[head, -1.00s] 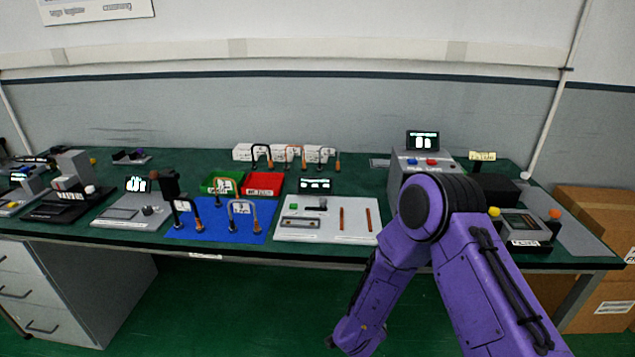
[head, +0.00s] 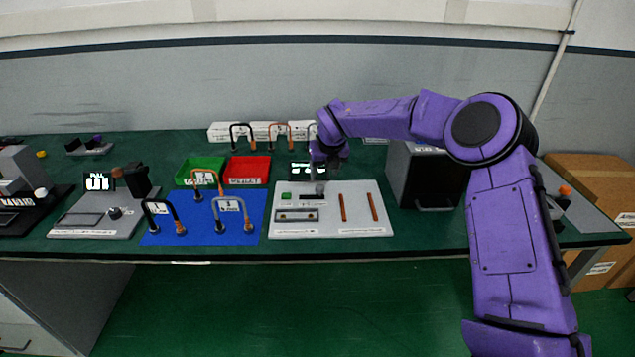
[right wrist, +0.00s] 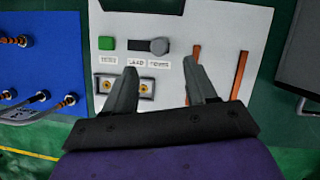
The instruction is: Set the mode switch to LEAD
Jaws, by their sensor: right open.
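The mode switch (right wrist: 150,45) is a dark slider with a grey round knob on the light grey test panel (right wrist: 210,20). In the right wrist view the knob sits at the right end of its track, above the rightmost small label. The middle label appears to read LEAD. My right gripper (right wrist: 161,80) is open and empty, its fingers pointing toward the switch, with the knob ahead between their lines. My left gripper is not in view.
On the panel are a green button (right wrist: 106,43), a metal socket block (right wrist: 125,86) and two copper rods (head: 357,207). A blue mat (head: 190,232) with looped leads lies left. A dark grey box (head: 425,180) stands right. A small display (head: 300,170) is behind the panel.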

